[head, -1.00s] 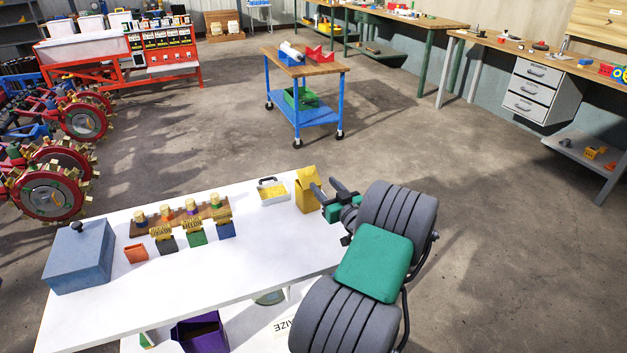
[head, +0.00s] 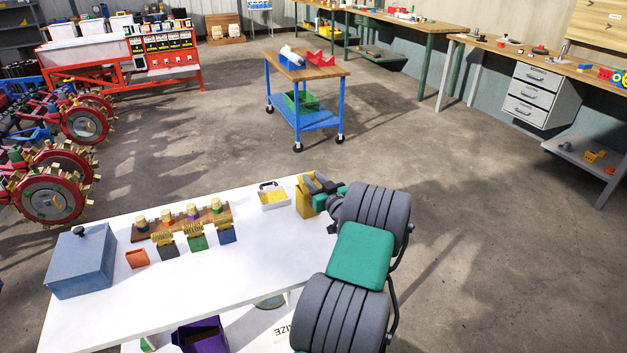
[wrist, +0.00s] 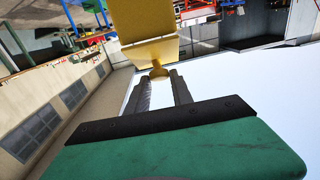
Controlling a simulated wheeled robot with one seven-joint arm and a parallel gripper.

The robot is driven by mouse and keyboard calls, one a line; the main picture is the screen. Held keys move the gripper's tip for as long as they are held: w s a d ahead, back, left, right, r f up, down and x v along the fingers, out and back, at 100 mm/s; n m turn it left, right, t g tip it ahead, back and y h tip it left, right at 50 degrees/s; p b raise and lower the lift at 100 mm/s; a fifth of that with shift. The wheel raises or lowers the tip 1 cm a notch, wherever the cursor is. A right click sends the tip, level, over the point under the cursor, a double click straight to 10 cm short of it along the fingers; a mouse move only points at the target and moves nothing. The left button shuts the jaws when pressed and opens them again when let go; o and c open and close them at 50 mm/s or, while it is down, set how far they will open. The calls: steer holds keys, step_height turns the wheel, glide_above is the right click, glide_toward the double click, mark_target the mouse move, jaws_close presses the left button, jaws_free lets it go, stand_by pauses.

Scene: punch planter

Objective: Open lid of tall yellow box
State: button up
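The tall yellow box (head: 304,203) stands at the far right corner of the white table in the head view. In the wrist view, its yellow faces (wrist: 140,18) fill the top middle, with a smaller yellow panel (wrist: 150,52) below, set at an angle. A round yellow knob (wrist: 158,72) sticks out from this panel. My gripper (wrist: 158,80) has its two grey fingers drawn close together, with their tips on either side of the knob, and looks shut on it. In the head view, my gripper (head: 318,182) covers part of the box top, so the lid's angle is unclear there.
A blue trolley (head: 305,115) stands beyond. The floor at right is clear.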

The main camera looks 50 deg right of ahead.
jaws_close()
stand_by(0.9)
